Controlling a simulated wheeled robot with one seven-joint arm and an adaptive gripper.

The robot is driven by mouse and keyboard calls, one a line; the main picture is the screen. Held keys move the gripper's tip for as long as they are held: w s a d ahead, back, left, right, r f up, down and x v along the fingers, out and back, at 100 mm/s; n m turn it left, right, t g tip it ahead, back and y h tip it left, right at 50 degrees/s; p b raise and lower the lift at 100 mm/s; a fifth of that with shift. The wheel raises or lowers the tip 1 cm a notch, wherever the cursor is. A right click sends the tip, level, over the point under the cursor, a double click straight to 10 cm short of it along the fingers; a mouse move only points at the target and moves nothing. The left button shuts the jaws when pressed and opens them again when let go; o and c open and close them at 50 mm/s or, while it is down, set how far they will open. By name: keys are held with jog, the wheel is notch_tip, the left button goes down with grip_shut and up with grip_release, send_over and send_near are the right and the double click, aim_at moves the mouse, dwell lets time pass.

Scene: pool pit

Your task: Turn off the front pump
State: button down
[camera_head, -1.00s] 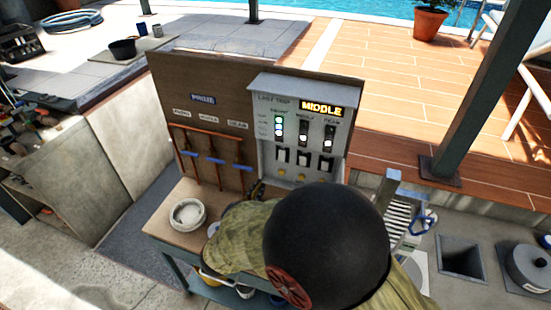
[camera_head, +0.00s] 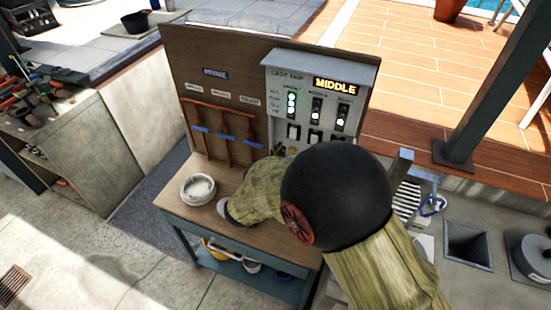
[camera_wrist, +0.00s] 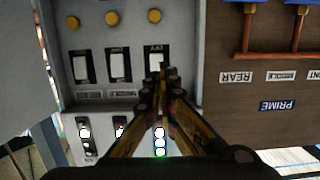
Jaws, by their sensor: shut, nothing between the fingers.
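The grey control panel (camera_head: 318,66) stands at the back of the bench with an amber MIDDLE display (camera_head: 336,86). Its front column is leftmost, with several lights lit (camera_head: 291,103); the middle and rear columns each show a lit light low down. The front rocker switch (camera_head: 293,131) also shows in the inverted wrist view (camera_wrist: 157,58), rightmost of the row. My gripper (camera_wrist: 162,76) is shut and empty, its tips over the lower part of that switch there; I cannot tell whether they touch. In the head view my arm mostly hides it.
Yellow buttons (camera_wrist: 112,18) sit beside the switches. Brown pipes with blue handles (camera_head: 227,140) stand left of the panel under a PRIME label. A dark post (camera_head: 490,85) rises at the right.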

aim_at(291, 139)
jog(key=x, duration=0.7)
jog(key=shift+w+d+f, duration=0.1)
jog(key=shift+w, duration=0.1)
jog(key=b, duration=0.1)
jog(key=f+b, duration=0.1)
jog(key=shift+w+d+t+b, duration=0.1)
jog(key=shift+w+t+b, duration=0.15)
jog(key=shift+t+b, duration=0.15)
jog(key=shift+t+h+b, duration=0.3)
jog(key=shift+b, duration=0.45)
jog(key=shift+f, duration=0.15)
jog(key=shift+d+f, duration=0.1)
jog(key=shift+d, duration=0.1)
dwell(0.3)
